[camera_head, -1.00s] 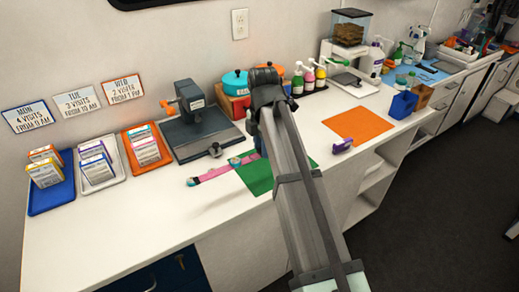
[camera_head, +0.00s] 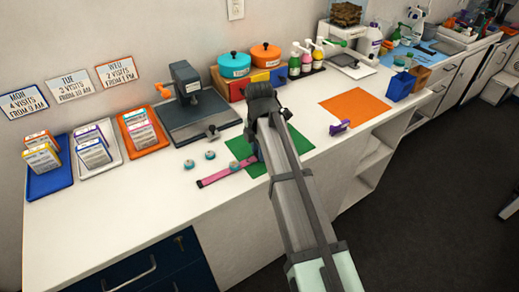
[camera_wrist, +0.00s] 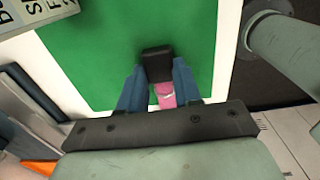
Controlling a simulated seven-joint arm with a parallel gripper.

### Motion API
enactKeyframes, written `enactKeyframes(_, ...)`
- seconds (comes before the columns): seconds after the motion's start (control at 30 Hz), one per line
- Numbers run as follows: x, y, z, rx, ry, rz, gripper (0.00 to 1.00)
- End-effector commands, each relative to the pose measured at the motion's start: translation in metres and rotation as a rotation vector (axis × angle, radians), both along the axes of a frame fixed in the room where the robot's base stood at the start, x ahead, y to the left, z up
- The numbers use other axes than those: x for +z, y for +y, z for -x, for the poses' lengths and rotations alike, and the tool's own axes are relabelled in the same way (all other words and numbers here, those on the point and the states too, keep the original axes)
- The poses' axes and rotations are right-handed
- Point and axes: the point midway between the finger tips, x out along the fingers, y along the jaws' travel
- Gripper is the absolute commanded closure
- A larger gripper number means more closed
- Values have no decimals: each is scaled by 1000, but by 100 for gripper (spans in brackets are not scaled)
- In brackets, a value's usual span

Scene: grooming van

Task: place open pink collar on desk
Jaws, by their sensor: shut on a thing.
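The pink collar (camera_head: 220,175) shows as a straight open strip stretching left from my gripper, near the front of the white desk (camera_head: 110,215). Whether its free end touches the desk is unclear. My gripper (camera_wrist: 158,70) is shut on the collar, whose pink band (camera_wrist: 166,95) shows between the fingers in the wrist view. The gripper is over the green mat (camera_head: 240,147), which also fills much of the wrist view (camera_wrist: 100,60). In the head view my arm hides the fingertips and part of the mat.
Small round teal-topped items (camera_head: 210,155) lie behind the collar. A dark grey press (camera_head: 190,105) stands behind them. A purple item (camera_head: 339,127) lies by the orange mat (camera_head: 355,107). Blue (camera_head: 50,180), white and orange trays with cartons stand left. The front-left desk is clear.

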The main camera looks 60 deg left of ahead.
Motion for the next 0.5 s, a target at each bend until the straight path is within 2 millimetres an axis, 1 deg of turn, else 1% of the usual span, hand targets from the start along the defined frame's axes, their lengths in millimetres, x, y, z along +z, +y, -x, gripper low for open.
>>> enactKeyframes(0.17,-3,0,0,0,0,1,97)
enactKeyframes(0.2,-3,0,0,0,0,1,65)
enactKeyframes(0.43,-2,0,0,0,0,1,43)
enactKeyframes(0.5,-2,0,0,0,0,1,42)
